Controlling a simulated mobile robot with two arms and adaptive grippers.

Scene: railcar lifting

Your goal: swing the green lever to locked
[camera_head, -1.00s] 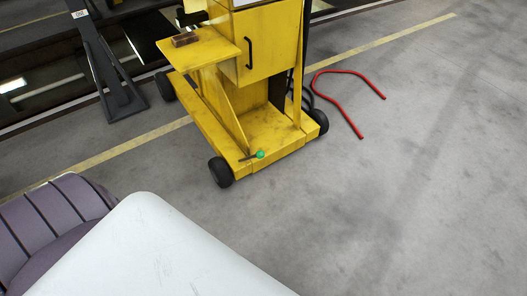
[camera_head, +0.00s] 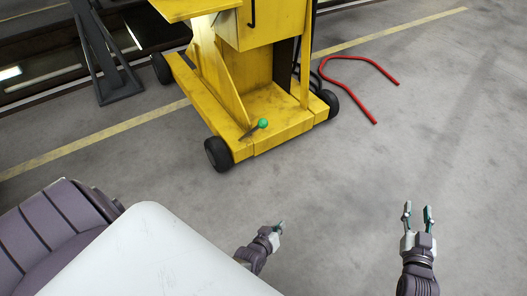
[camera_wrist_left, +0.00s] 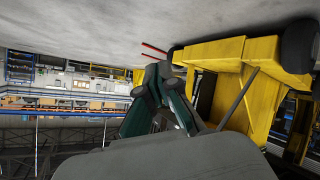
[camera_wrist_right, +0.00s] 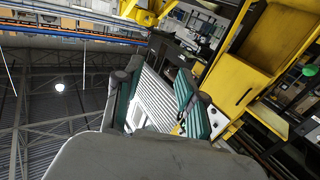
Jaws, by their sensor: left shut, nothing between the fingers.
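The green lever's round knob (camera_head: 263,123) tops a short dark rod on the low base of a yellow wheeled machine (camera_head: 285,125). The rod leans up to the right. My left gripper (camera_head: 281,226) is shut and empty, in front of and below the lever in the head view, well apart from it. In the left wrist view the fingers (camera_wrist_left: 158,76) converge, and a dark rod (camera_wrist_left: 239,95) crosses the yellow base; no green knob shows there. My right gripper (camera_head: 417,211) is open and empty, to the right over bare floor; its fingers (camera_wrist_right: 158,75) are spread in the right wrist view.
Black wheels (camera_head: 219,153) sit at the base's corners. A red bent bar (camera_head: 366,61) lies on the floor right of the machine. A dark stand (camera_head: 103,60) is at the far left. Grey floor (camera_head: 340,170) between my arms and the machine is clear.

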